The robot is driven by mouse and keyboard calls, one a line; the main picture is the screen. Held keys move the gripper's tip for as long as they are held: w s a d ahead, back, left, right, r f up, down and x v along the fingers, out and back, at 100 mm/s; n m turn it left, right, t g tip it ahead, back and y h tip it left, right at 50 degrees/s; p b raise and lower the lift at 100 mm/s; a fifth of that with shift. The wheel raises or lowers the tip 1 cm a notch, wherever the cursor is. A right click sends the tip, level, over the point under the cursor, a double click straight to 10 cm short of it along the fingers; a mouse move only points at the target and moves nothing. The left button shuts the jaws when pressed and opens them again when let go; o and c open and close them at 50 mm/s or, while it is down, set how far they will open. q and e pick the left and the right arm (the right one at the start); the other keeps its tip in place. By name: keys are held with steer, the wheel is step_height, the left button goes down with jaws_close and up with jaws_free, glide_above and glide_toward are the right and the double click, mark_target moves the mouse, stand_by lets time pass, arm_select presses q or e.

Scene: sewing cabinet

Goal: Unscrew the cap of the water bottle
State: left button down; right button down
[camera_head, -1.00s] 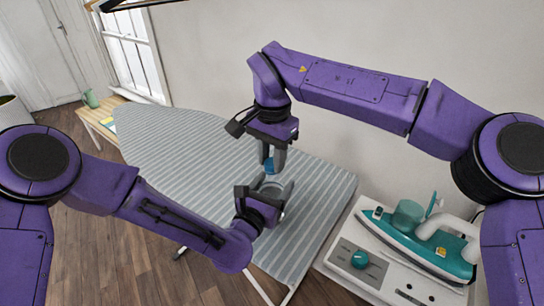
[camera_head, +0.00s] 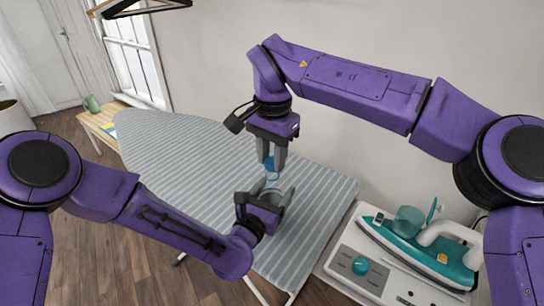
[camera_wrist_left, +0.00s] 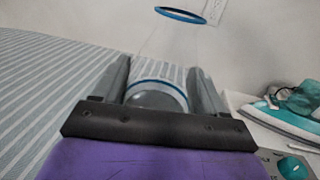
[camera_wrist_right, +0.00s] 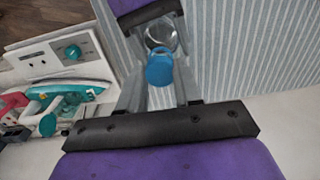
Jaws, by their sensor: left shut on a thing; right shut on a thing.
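The water bottle is clear and hard to make out; its body (camera_head: 272,184) stands between the fingers of my left gripper (camera_head: 272,196). In the left wrist view its curved clear side (camera_wrist_left: 158,97) lies between the two fingers, with a thin blue ring (camera_wrist_left: 181,15) above. My left gripper is shut on the bottle body. The blue cap (camera_head: 269,163) is between the fingers of my right gripper (camera_head: 271,160), which points down from above and is shut on it. The cap also shows in the right wrist view (camera_wrist_right: 160,69). I cannot tell whether cap and neck still touch.
A striped ironing board (camera_head: 190,150) lies below both grippers. A teal and white iron (camera_head: 420,250) stands on a white unit (camera_head: 352,285) at the right. A small wooden table (camera_head: 98,122) with a green vase (camera_head: 92,103) is at the far left.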

mark_target(271, 161)
steer(key=shift+r, duration=1.95)
